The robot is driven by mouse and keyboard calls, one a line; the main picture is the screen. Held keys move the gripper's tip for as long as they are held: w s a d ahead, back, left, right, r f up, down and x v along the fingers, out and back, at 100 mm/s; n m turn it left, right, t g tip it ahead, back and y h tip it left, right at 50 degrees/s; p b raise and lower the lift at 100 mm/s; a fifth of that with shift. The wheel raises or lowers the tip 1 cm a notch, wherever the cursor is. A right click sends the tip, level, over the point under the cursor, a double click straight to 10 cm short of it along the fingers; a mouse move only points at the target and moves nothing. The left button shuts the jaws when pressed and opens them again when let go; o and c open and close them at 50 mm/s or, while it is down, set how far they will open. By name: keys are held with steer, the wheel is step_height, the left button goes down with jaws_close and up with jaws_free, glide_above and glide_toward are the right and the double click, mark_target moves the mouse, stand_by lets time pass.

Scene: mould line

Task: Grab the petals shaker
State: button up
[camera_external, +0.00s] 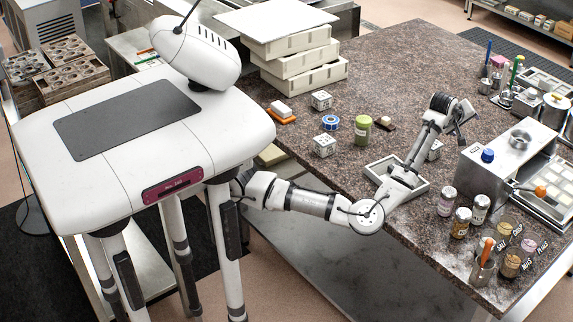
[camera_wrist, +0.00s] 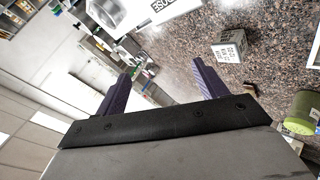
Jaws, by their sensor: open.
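Several small jars that look like shakers stand near the table's right front: one with a pinkish content (camera_external: 447,201), one with a pale lid (camera_external: 480,208) and one with gold-brown content (camera_external: 460,222). Their labels are too small to read, so I cannot tell which is the petals shaker. My gripper (camera_external: 462,112) is raised above the table, behind these jars and apart from them. In the wrist view my gripper (camera_wrist: 160,84) has its two dark fingers spread wide with nothing between them. The three jars cannot be made out in the wrist view.
A green jar (camera_external: 363,129) stands left of my arm; it also shows in the wrist view (camera_wrist: 303,112). A printed white cube (camera_wrist: 229,46) is near it. A shallow tray (camera_external: 376,171) lies under my arm. A metal box (camera_external: 505,160) stands behind the jars.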

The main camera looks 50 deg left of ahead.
steer(key=s+d+f+g+h, duration=0.1)
steer(key=s+d+f+g, duration=0.4)
steer(key=s+g, duration=0.15)
steer(key=g+b, duration=0.1)
steer(key=g, duration=0.3)
glide_above(449, 191)
steer(key=shift+s+a+r+n, duration=0.1)
steer(key=shift+r+n, duration=0.05)
steer(key=shift+n, duration=0.25)
step_height(449, 191, down, 7)
steer(key=shift+w+f+p, duration=0.2)
steer(key=shift+f+p, duration=0.7)
steer(key=shift+f, duration=2.3)
steer(key=c, duration=1.1)
